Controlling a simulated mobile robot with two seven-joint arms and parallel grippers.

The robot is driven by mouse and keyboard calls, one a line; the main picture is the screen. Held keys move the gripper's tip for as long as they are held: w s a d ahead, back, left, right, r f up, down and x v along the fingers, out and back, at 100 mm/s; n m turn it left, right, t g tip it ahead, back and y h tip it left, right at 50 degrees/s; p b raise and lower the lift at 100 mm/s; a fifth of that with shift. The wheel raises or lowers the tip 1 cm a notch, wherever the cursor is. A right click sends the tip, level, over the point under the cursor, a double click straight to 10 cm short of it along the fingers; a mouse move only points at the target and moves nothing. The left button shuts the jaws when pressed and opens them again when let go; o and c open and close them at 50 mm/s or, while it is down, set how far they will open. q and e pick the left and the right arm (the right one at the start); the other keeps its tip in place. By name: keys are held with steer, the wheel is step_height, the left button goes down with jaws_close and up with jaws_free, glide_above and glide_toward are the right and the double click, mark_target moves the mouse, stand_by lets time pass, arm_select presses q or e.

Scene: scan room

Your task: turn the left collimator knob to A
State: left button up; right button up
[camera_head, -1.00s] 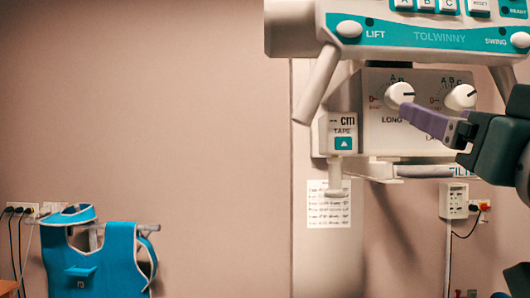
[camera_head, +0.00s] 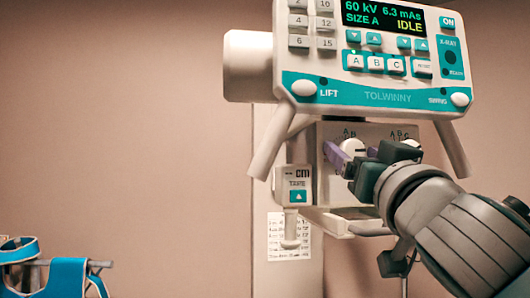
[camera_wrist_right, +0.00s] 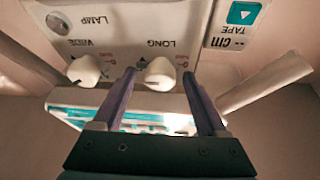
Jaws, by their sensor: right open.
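The left collimator knob, labelled LONG in the right wrist view (camera_wrist_right: 160,72), is white and round on the collimator's front panel. In the head view the knob (camera_head: 352,147) is partly behind my gripper, with A and B marks above it. My right gripper (camera_head: 340,158) is open, its purple fingers reaching toward this knob. In the wrist view the gripper (camera_wrist_right: 159,74) has a finger on either side of the knob, with gaps visible. The knob's pointer direction is hard to read. My left gripper is not in view.
A second white knob (camera_wrist_right: 85,70), labelled WIDE, sits beside the first. Above is the control console (camera_head: 375,97), with SIZE A and IDLE on its display. The tape unit (camera_head: 298,186) hangs left of the panel. A blue apron (camera_head: 68,277) hangs at lower left.

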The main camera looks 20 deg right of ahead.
jaws_close()
stand_by(0.4)
